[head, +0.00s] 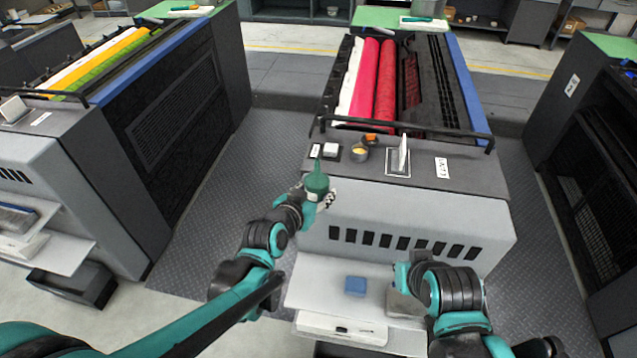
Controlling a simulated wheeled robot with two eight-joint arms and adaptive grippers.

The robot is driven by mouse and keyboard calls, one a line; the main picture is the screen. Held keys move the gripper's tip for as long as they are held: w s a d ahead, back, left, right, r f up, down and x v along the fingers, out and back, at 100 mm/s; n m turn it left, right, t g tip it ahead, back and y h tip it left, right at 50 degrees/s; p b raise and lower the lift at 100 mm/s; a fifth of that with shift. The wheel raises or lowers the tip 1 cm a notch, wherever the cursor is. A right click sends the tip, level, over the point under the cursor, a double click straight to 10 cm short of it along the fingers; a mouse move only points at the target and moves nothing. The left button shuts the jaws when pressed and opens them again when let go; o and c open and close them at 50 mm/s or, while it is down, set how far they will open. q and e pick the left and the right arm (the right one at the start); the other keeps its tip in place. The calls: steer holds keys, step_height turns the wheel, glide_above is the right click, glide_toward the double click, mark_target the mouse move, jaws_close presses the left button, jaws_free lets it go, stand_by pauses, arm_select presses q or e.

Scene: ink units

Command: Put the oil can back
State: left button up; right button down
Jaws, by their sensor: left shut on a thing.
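The green oil can (317,183), with a thin spout pointing up, is upright in my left gripper (322,197). The gripper is shut on its lower part, at the near left corner of the middle machine's grey top (460,180). I cannot tell whether the can touches the machine. My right gripper (404,302) is low over the right part of the machine's pale lower shelf (310,285). Its fingers are partly hidden by the arm, so their opening is unclear.
On the grey top stand a white block (331,149), a round cup with yellow contents (359,153), an orange item (371,138) and an upright white plate (403,152). A dark rail (400,134) runs behind. A blue block (355,286) lies on the lower shelf.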

arm_select(q)
steer(key=d+r+m+h, duration=0.2)
steer(key=d+r, duration=0.3)
steer(key=d, duration=0.2)
steer(key=w+a+f+b, duration=0.1)
steer(key=w+a+f, duration=0.1)
steer(key=w, duration=0.1)
steer(key=w+a+f+b, duration=0.1)
steer(key=w+a+f, duration=0.1)
steer(key=w, duration=0.1)
steer(key=w+a+f+b, duration=0.1)
steer(key=w+a+f, duration=0.1)
steer(key=w+a, duration=0.1)
steer(key=shift+f, duration=0.35)
steer(key=shift+f+b, duration=0.8)
steer(key=shift+f, duration=1.2)
steer(key=shift+r, duration=0.1)
steer(key=shift+s, duration=0.1)
steer(key=o, duration=1.5)
